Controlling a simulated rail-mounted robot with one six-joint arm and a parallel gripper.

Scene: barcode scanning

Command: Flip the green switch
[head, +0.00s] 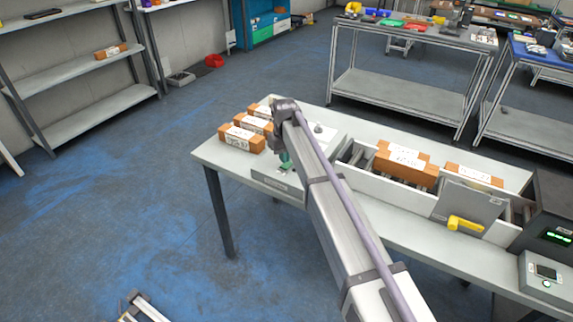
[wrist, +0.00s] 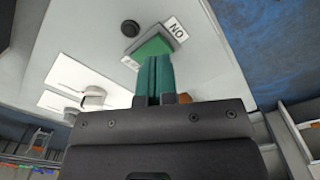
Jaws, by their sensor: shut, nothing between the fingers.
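The green switch (wrist: 152,44) is a green rocker on a light panel in the wrist view. An "ON" label (wrist: 174,30) is at its upper right, and another label (wrist: 130,63), partly hidden by the fingers, is at its lower left. My gripper (wrist: 156,58) is shut and empty, its teal fingertips overlapping the switch's lower edge in the picture. I cannot tell whether they touch it. In the head view my gripper (head: 285,160) points down at the table's left part, and the switch is not clearly distinguishable there.
A round black knob (wrist: 130,28) sits beside the switch on the panel. In the head view, several orange-brown boxes (head: 241,139) stand left of my gripper.

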